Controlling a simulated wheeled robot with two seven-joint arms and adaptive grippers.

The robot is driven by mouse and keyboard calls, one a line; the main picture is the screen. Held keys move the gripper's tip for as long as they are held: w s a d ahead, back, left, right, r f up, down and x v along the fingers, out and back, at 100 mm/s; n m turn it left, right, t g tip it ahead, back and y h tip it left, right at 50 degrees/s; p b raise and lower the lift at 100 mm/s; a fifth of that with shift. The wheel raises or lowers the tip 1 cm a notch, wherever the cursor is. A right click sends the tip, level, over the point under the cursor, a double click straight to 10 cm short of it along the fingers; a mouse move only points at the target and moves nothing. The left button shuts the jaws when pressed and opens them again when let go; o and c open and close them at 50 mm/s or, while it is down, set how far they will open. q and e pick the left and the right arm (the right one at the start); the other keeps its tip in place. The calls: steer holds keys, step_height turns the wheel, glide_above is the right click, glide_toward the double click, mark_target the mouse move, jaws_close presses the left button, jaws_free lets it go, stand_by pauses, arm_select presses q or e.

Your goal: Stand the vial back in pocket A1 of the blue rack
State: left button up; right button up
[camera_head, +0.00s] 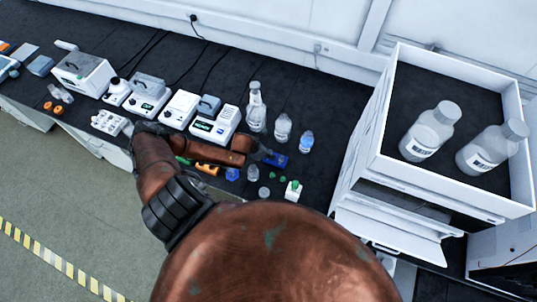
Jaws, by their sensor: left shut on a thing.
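My left arm reaches across the bench, and its dark left gripper (262,155) is at the left edge of a small blue block that looks like the blue rack (279,161). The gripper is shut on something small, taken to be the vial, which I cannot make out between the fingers. Pocket A1 and the other pockets are too small to tell apart. I cannot tell whether the held thing touches the rack. My right gripper is not in view.
Clear bottles (283,127) and a blue-labelled bottle (306,142) stand behind the rack. A white green-topped container (293,191) and green caps are in front. White instruments (214,122) line the bench to the left. A white open-topped stack (378,150) with two large bottles rises at right.

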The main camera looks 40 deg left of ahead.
arm_select(q)
steer(key=o, duration=0.7)
steer(key=shift+s+d+f, duration=0.15)
steer(key=shift+s+f, duration=0.3)
steer(key=shift+f, duration=0.2)
steer(key=shift+o, duration=1.4)
steer(key=shift+w+f, duration=0.25)
steer(key=shift+f, duration=0.05)
steer(key=shift+s+a+r, duration=0.15)
steer(key=shift+s+a, duration=0.05)
steer(key=shift+o, duration=0.6)
steer(key=o, duration=0.6)
steer(key=shift+w+a, duration=0.1)
steer(key=shift+w, duration=0.05)
steer(key=shift+w+r, duration=0.15)
steer(key=shift+r, duration=0.05)
steer(key=shift+r, duration=0.1)
